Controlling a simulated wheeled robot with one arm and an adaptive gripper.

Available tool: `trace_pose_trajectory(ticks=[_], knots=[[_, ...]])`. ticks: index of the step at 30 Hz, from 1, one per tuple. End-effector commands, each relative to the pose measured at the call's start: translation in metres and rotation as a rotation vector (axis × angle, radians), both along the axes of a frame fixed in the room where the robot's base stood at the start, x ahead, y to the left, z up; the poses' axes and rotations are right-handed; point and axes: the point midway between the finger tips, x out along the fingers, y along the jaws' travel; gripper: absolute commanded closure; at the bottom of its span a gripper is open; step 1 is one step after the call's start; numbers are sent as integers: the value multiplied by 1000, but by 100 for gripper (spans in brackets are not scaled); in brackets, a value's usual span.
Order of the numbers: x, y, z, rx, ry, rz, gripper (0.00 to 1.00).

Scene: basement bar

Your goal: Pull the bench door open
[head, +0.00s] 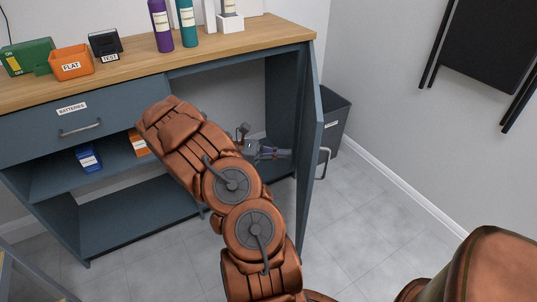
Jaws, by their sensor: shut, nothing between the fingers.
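The bench door (312,140) is a blue-grey panel hinged at the right end of the wooden-topped bench (216,52). It stands wide open, swung out toward me and seen nearly edge-on. Its pale bar handle (323,163) shows on the door's right-hand, outer face. My gripper (288,153) is shut and empty, to the left of the door on its inner side, in front of the open compartment. Its fingertips point right toward the door's inner face; I cannot tell whether they touch it. My arm hides part of the compartment and the lower shelf.
A dark bin (333,115) stands behind the door by the wall. Bottles and small boxes stand on top. The floor at right is clear.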

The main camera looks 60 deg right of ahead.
Motion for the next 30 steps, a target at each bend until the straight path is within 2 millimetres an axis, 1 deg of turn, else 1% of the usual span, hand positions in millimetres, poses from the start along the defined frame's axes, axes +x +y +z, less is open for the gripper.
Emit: trace_pose_trajectory(ticks=[1,6,12,30], knots=[[-9,-4,0,-1,0,-3,100],[-31,-13,1,-3,1,-3,100],[-44,-20,0,-1,-3,1,100],[-48,-23,1,0,1,17,100]])
